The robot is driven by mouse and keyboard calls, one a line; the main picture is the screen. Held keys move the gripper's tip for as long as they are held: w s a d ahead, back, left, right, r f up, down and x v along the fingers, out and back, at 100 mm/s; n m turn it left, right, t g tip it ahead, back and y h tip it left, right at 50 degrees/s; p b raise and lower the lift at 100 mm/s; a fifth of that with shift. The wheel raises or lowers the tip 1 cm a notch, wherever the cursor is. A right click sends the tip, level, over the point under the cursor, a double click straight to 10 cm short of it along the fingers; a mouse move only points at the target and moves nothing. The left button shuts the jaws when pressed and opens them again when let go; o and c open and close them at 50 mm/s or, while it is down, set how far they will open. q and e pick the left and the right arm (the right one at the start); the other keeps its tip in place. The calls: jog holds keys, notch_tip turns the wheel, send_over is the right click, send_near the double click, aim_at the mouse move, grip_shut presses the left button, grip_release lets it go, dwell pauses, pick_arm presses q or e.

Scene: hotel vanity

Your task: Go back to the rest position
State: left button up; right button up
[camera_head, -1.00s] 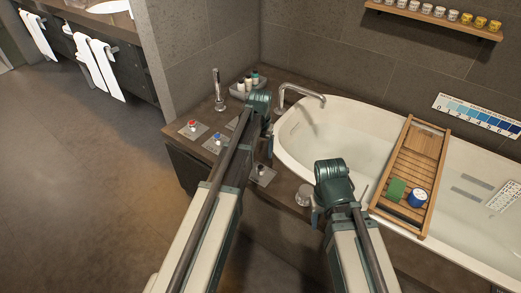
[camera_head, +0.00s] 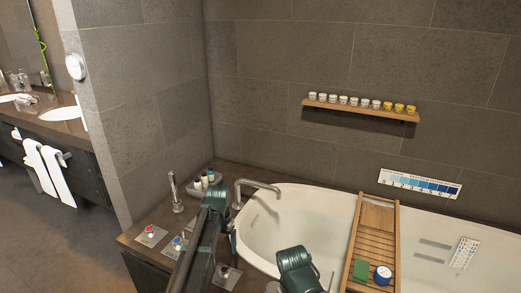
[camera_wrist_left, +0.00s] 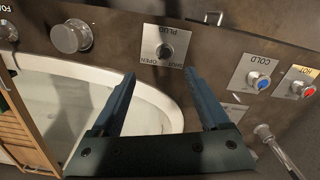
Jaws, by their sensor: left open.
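My left gripper (camera_wrist_left: 157,78) is open and empty in the left wrist view, its two dark blue fingers apart. They hang over the tub's near rim and the dark counter, close to the plug knob (camera_wrist_left: 165,52) and apart from it. In the head view only a small bluish part of my left gripper (camera_head: 232,240) shows beside the tub's left end, below the dark green wrist. My right arm's green wrist joint is at the bottom, over the tub's near rim; its gripper fingers do not show.
The bathtub (camera_head: 290,195) has a faucet (camera_head: 258,185) and a wooden caddy (camera_head: 375,215) with a green block (camera_head: 361,270) and blue-white tin (camera_head: 382,274). Red (camera_head: 150,231) and blue (camera_head: 177,241) knobs and a hand shower (camera_head: 174,190) stand left. A cup shelf (camera_head: 360,109) is on the wall.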

pick_arm(q)
jog(key=s+d+m, duration=0.1)
jog(key=s+d, duration=0.3)
jog(key=s, duration=0.3)
jog(key=s+d+m+y, duration=0.1)
jog(key=s+d, duration=0.3)
jog(key=s, duration=0.4)
jog(key=s+d+m, duration=0.1)
jog(key=s+d, duration=0.3)
jog(key=s, duration=0.3)
notch_tip(320, 180, up, 13)
jog(key=p, duration=1.2)
jog(key=shift+s+d+p, duration=0.25)
jog(key=shift+s+p, duration=0.05)
jog(key=shift+s, duration=0.05)
jog(key=shift+f, duration=0.15)
